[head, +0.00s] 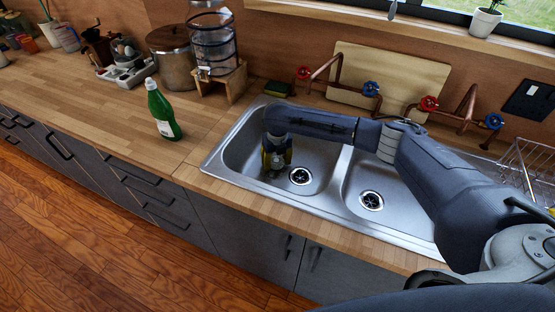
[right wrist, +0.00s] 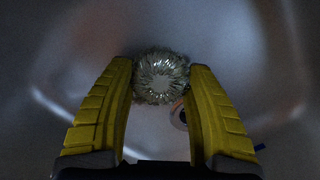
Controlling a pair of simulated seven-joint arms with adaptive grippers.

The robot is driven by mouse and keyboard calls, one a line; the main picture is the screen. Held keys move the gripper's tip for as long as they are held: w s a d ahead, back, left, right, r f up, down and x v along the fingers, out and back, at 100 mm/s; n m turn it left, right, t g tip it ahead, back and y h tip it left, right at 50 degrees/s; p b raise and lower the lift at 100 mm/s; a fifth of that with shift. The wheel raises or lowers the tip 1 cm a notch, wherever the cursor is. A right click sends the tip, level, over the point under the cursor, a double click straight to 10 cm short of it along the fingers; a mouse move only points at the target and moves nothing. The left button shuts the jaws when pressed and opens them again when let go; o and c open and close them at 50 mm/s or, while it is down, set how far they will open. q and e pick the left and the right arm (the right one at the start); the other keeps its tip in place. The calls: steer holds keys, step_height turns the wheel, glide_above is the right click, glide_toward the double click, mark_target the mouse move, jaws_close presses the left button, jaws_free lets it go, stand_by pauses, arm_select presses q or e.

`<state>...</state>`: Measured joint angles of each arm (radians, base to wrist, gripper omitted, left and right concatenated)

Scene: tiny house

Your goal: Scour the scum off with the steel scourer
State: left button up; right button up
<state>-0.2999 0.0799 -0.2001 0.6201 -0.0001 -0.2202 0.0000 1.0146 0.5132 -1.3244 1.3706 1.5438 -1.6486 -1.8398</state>
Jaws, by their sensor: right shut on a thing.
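My right gripper (head: 275,164) reaches down into the left basin of the steel double sink (head: 229,160). In the right wrist view its two yellow fingers (right wrist: 160,88) are closed on the sides of the steel scourer (right wrist: 160,73), a round, shiny, coiled pad. The scourer is hidden by the gripper in the head view. It is close over the basin floor; I cannot tell whether it touches. No scum can be made out in the dim wrist view. My left gripper is not in view.
The left basin's drain (head: 300,176) lies just right of the gripper. A green bottle (head: 162,112) stands on the counter left of the sink. Red and blue tap handles (head: 371,88) and a cutting board (head: 390,78) are behind. A wire rack (head: 527,160) is at right.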

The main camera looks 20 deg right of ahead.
mark_target(281, 168)
steer(key=shift+s+a+f, duration=0.15)
steer(key=shift+s+a, duration=1.35)
steer(key=shift+s, duration=0.2)
steer(key=shift+s+a, duration=0.75)
steer(key=shift+s, duration=0.15)
steer(key=shift+s+d, duration=0.1)
steer(key=shift+s+d, duration=0.8)
steer(key=shift+d, duration=0.15)
steer(key=shift+w+d+r, duration=0.2)
steer(key=shift+w+d, duration=1.4)
steer(key=shift+w, duration=0.25)
steer(key=shift+w+d+f, duration=0.1)
steer(key=shift+w+d, duration=0.6)
steer(key=shift+w, duration=0.1)
steer(key=shift+a, duration=0.15)
